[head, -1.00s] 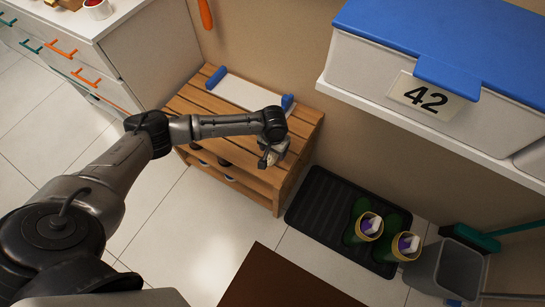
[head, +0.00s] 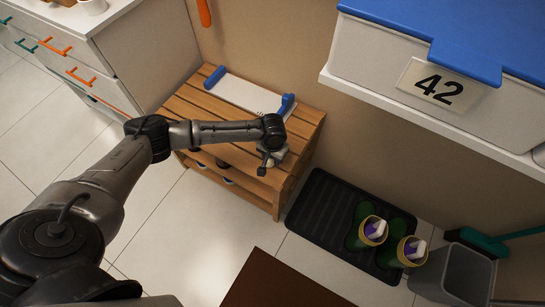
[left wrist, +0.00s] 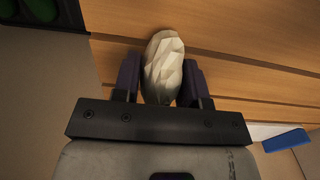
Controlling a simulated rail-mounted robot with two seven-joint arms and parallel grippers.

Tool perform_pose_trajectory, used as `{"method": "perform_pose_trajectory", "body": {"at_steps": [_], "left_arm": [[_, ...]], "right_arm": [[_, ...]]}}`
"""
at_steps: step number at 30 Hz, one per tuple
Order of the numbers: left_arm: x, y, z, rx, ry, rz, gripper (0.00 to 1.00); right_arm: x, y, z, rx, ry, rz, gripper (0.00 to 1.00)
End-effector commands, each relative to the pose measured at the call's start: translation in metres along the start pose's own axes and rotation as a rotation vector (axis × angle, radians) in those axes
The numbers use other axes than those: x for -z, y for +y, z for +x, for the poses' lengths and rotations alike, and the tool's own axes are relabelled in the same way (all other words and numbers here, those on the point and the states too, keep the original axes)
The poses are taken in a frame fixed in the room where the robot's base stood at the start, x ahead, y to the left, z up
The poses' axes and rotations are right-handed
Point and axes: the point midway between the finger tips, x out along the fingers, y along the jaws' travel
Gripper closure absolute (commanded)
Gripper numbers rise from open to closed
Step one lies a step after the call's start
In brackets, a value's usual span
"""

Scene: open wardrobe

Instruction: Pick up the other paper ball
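A crumpled off-white paper ball (left wrist: 163,62) sits between the two dark fingers of my left gripper (left wrist: 161,80) in the left wrist view. Both fingers appear to touch its sides, and it looks narrow and elongated between them. In the head view my left gripper (head: 267,164) is over the right front part of the slatted wooden bench (head: 188,105); the ball is small and hard to make out there. I cannot tell whether the ball is clear of the slats. My right gripper is not in view.
A white board with blue ends (head: 245,92) lies on the bench. To the right, green boots (head: 358,238) holding white and purple items stand on a black mat (head: 322,215). A grey bin (head: 465,270) and a shelf with box 42 (head: 395,65) are farther right.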

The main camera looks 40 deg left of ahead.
Motion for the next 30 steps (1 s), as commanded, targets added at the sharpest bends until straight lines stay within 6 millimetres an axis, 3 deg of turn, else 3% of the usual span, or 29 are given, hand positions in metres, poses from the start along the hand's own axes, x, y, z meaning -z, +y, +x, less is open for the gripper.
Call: {"method": "perform_pose_trajectory", "body": {"at_steps": [7,17,23,27,30], "left_arm": [[0.000,0.000,0.000,0.000,0.000,0.000,0.86],[0.000,0.000,-0.004,0.000,0.000,0.000,0.86],[0.000,0.000,-0.024,0.000,0.000,-0.001,0.86],[0.000,0.000,-0.048,-0.001,0.000,-0.001,0.86],[0.004,0.023,-0.059,-0.005,0.000,0.003,0.87]], "right_arm": [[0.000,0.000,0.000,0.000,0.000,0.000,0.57],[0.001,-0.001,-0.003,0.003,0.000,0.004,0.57],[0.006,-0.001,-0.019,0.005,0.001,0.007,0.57],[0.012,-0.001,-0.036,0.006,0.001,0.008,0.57],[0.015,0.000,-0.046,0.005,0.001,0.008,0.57]]}}
